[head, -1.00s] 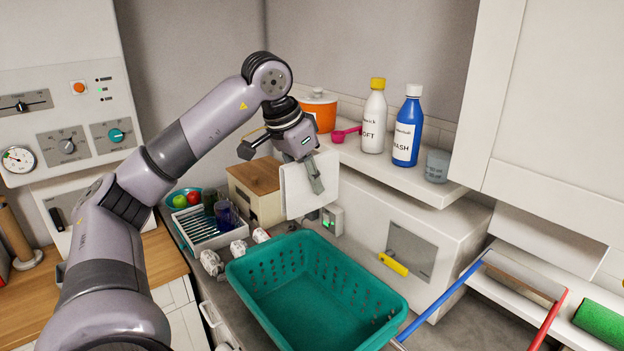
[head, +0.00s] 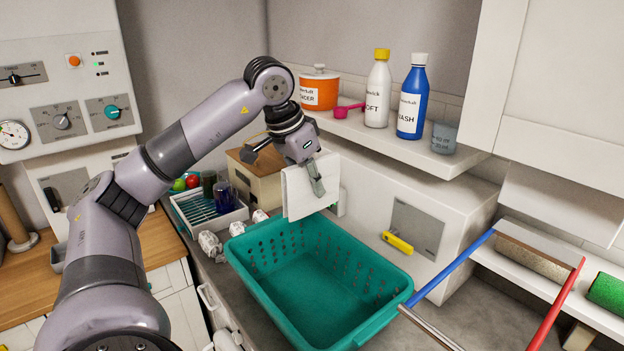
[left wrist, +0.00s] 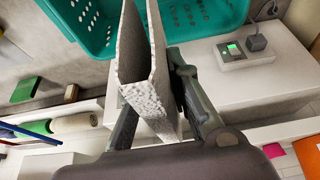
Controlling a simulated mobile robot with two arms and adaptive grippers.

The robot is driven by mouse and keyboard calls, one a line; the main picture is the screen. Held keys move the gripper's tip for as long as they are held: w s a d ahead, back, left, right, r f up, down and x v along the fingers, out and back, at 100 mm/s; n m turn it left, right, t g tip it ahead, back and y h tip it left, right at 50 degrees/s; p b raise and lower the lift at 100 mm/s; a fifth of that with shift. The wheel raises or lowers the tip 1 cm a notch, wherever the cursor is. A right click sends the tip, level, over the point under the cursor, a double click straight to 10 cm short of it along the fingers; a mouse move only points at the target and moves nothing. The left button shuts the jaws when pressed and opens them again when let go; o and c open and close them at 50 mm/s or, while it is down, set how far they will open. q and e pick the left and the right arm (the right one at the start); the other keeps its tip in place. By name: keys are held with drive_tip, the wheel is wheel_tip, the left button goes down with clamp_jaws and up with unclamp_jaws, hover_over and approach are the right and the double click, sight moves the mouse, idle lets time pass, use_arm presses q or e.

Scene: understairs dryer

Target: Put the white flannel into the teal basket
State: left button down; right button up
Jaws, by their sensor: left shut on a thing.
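The white flannel (head: 299,192) hangs folded from my left gripper (head: 317,182), which is shut on its upper part. In the left wrist view the flannel (left wrist: 143,75) sits between the two fingers (left wrist: 155,125). The teal basket (head: 318,290) stands on the grey counter, and the part of its inside that shows is empty. The flannel hangs over the basket's back-left rim; its lower edge is close to that rim, and I cannot tell whether they touch. The basket also shows at the top of the left wrist view (left wrist: 200,38). My right gripper is not in view.
A white tray (head: 213,222) with a rack and cups, and a wooden-topped box (head: 262,180), stand left of the flannel. A shelf behind holds an orange pot (head: 319,92), a white bottle (head: 377,95) and a blue bottle (head: 411,103). Blue and red handles (head: 452,268) lie right of the basket.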

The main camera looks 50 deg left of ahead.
use_arm(q)
wheel_tip(320, 180, down, 8)
drive_tip(key=b, duration=0.5)
drive_tip(key=shift+r, duration=0.2)
wheel_tip(320, 180, down, 15)
drive_tip(key=b, duration=1.3)
drive_tip(key=shift+f, duration=0.1)
